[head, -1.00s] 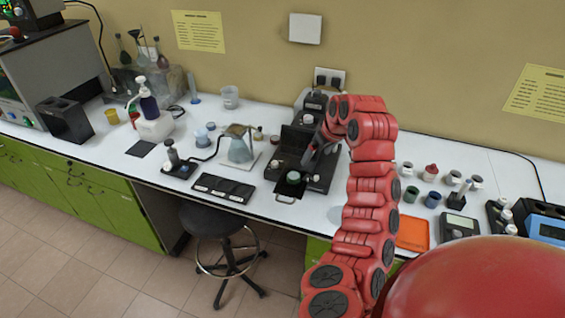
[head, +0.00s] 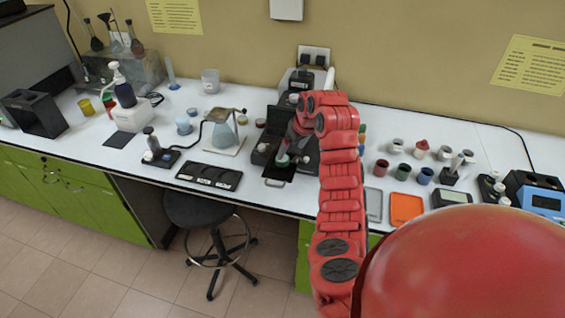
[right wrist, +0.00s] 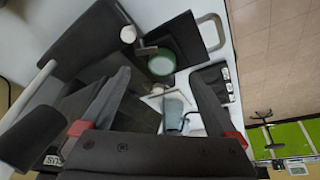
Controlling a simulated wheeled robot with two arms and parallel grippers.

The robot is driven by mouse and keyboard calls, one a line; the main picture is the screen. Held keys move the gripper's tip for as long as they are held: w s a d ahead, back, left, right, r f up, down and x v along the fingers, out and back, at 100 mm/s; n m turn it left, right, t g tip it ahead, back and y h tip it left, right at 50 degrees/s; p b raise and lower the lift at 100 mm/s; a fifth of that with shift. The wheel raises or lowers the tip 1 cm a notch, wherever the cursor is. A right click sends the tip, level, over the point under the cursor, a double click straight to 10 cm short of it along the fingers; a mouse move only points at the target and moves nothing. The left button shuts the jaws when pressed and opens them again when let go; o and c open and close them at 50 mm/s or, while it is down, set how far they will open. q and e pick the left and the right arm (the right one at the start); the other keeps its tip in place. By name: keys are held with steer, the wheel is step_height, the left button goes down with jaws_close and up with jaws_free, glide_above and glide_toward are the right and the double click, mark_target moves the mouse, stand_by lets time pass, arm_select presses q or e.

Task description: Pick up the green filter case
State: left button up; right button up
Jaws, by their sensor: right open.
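A small round case with a green rim (head: 282,160) sits at the black pull-out tray (head: 275,182) on the front of the black device. In the right wrist view the green-rimmed round case (right wrist: 162,64) lies just beyond the fingertips, beside the tray with its metal handle. My right gripper (head: 297,153) is close to the case, partly hidden by its own red arm in the head view. In the right wrist view its two dark fingers (right wrist: 158,88) are spread apart with nothing held between them. My left gripper is not in view.
The black device (head: 300,90) stands against the wall behind the tray. Several small jars, including a green one (head: 403,172), and an orange tray (head: 405,208) stand to the right.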

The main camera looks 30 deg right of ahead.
mark_target(284, 159)
steer(key=shift+x, duration=0.75)
steer(key=shift+w+a+f+p, duration=0.15)
steer(key=shift+w+p, duration=0.15)
steer(key=shift+p, duration=0.2)
steer(key=p+x, duration=0.2)
steer(key=x, duration=0.1)
steer(key=shift+w+a+f, duration=0.15)
steer(key=shift+w+f, duration=0.15)
steer(key=shift+w+f+p, duration=0.15)
steer(key=shift+f+p, duration=0.15)
steer(key=shift+f, duration=0.15)
steer(key=c, duration=1.4)
